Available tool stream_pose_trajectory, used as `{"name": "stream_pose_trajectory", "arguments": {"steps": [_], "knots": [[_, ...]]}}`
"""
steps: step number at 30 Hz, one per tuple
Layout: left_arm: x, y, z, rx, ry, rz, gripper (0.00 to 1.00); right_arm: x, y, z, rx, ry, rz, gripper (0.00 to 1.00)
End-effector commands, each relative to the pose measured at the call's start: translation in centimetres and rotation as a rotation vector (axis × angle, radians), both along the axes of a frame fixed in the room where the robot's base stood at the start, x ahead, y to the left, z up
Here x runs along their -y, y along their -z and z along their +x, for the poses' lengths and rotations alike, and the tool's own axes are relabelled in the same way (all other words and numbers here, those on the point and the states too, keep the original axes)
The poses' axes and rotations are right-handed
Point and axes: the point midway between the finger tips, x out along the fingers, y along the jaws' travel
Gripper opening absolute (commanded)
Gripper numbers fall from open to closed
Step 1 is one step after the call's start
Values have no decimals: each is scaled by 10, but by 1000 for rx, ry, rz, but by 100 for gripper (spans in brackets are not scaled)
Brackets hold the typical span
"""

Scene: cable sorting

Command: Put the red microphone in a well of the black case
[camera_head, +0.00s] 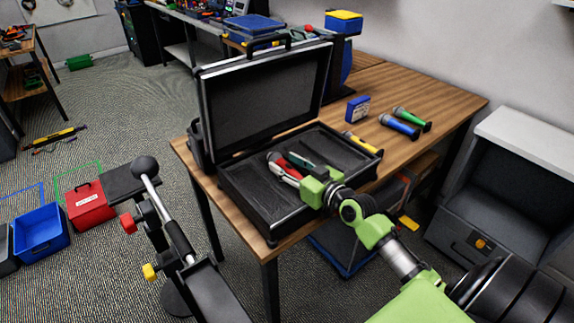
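The black case (263,218) stands on the wooden table with its lid (262,98) raised. My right gripper (289,168) is low over the left part of the case, pointing left. The red microphone (277,158) shows as a small red patch with a dark end at the fingertips, inside the case outline. The fingers hide most of it. I cannot tell whether they grip it or only surround it, nor whether it touches the case floor. The right part of the case (335,150) looks empty. My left gripper is not in view.
A yellow microphone (362,144) lies close against the case's right edge. Blue (398,127) and green (411,118) microphones and a small blue box (358,108) lie farther back on the table (445,98). A black stand with a ball top (145,166) is left of the table.

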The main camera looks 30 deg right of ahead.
Motion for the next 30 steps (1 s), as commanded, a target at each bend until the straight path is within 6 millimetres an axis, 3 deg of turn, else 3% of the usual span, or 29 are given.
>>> {"name": "stream_pose_trajectory", "arguments": {"steps": [1,6,14,30], "knots": [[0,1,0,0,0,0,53,-3,16,-3,-31,-5,-4,40],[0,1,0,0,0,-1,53,-4,18,-4,-34,-7,-5,40],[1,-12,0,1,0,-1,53,-4,2,-4,-34,-7,-3,40],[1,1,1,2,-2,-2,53,6,-15,-94,-21,-5,-5,40]]}}
